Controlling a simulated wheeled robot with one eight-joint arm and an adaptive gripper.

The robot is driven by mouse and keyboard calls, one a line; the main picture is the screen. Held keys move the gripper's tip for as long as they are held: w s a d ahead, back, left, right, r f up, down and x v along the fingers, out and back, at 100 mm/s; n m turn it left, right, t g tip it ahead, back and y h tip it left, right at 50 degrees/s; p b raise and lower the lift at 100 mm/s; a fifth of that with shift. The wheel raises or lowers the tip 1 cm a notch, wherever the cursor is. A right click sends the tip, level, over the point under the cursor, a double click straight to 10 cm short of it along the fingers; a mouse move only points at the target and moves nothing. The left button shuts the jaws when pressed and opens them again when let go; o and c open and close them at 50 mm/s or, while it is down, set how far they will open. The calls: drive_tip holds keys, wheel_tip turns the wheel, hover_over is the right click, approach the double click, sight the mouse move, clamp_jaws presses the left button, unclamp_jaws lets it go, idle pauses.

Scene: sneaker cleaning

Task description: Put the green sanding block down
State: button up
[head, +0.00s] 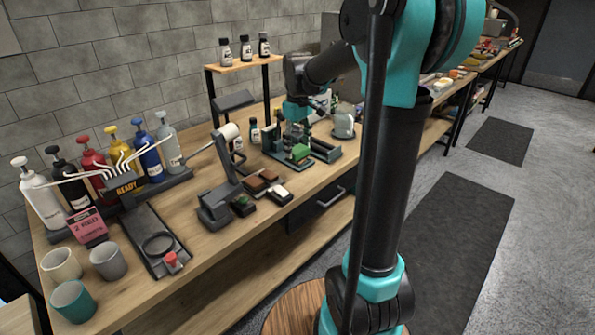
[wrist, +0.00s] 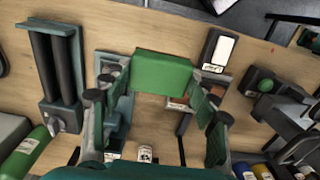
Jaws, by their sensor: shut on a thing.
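The green sanding block (wrist: 163,72) is between the fingertips of my gripper (wrist: 158,82) in the wrist view. My gripper is shut on it, with a finger at each side. In the head view the green block (head: 301,152) shows at the lower end of my gripper (head: 297,137), over the workbench near a dark green tray-like fixture. I cannot tell from these frames whether the block's underside touches anything.
A white-topped block (wrist: 221,49) lies just right of the green block. A fixture with two dark rollers (wrist: 55,70) stands to the left. A grey stand (head: 217,195), several pump bottles (head: 153,160) and cups (head: 108,262) occupy the bench's left part.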

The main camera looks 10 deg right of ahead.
wheel_tip(320, 180, down, 9)
drive_tip(key=shift+f, duration=0.1)
idle(0.4)
drive_tip(key=shift+f, duration=0.15)
drive_tip(key=o, duration=1.2)
wheel_tip(320, 180, up, 12)
drive_tip(key=s+d+f+m+t, duration=0.1)
drive_tip(key=s+f+m, duration=0.1)
drive_tip(key=s+f, duration=0.3)
drive_tip(key=s+d+f+m+t, duration=0.1)
drive_tip(key=s+f+m, duration=0.1)
drive_tip(key=s+f, duration=0.4)
drive_tip(key=s+d+f+m+t, duration=0.2)
drive_tip(key=s+f, duration=0.4)
drive_tip(key=s, duration=0.5)
drive_tip(key=shift+f+m, duration=0.2)
drive_tip(key=shift+m, duration=0.4)
